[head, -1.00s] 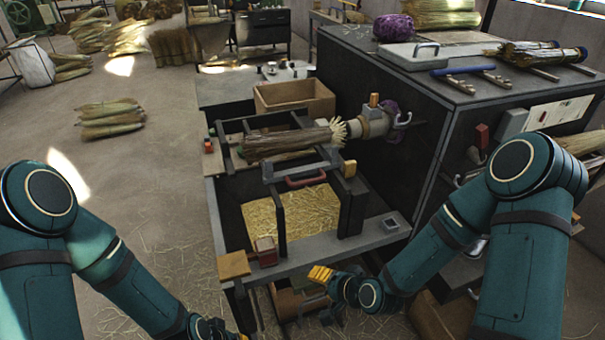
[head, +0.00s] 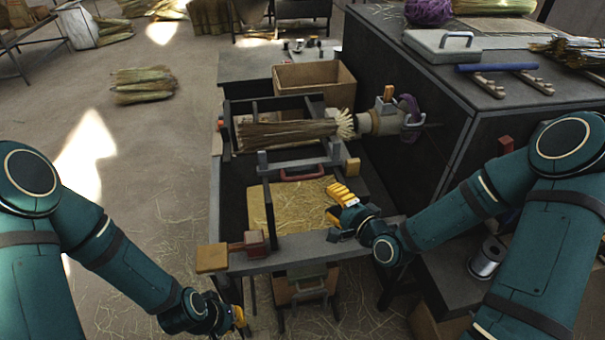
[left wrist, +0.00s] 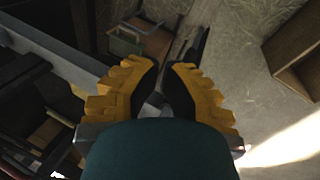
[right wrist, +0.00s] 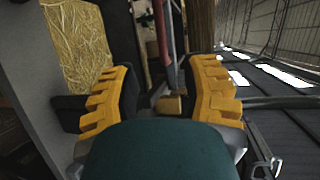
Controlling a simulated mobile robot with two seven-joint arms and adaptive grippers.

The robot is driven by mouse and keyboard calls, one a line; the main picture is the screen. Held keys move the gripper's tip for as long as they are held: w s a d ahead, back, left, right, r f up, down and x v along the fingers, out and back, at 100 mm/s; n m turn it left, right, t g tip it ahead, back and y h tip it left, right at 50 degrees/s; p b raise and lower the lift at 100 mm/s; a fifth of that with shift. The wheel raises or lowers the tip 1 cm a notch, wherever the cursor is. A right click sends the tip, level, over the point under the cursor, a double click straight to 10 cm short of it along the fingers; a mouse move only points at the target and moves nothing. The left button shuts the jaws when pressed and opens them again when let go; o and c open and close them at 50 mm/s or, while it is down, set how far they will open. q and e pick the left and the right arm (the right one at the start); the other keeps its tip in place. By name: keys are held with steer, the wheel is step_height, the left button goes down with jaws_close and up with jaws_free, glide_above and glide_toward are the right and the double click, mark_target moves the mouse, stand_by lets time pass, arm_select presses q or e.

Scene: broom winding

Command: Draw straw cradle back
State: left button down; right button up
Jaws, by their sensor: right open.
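The straw cradle (head: 263,165) is a dark frame with a grey front bar and a red handle (head: 303,176). A straw bundle (head: 285,135) lies in it, its pale end at the round clamp on the right. My right gripper (head: 338,196) is open over the straw-covered panel, in front of and right of the handle, apart from it. In the right wrist view, the red handle (right wrist: 163,40) shows ahead between the open fingers (right wrist: 163,75). My left gripper (head: 240,318) hangs low at the bench's front left; its fingertips (left wrist: 162,66) are close together and hold nothing visible.
An open cardboard box (head: 313,85) stands behind the cradle. A tall dark cabinet (head: 425,90) blocks the right side. The floor left is mostly free.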

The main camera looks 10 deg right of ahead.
mark_target(303, 176)
steer(key=x, duration=1.3)
steer(key=shift+w+a+f+b, duration=0.1)
steer(key=shift+w+a+b, duration=0.1)
steer(key=shift+w+b, duration=0.15)
steer(key=shift+s, duration=0.1)
jaws_close()
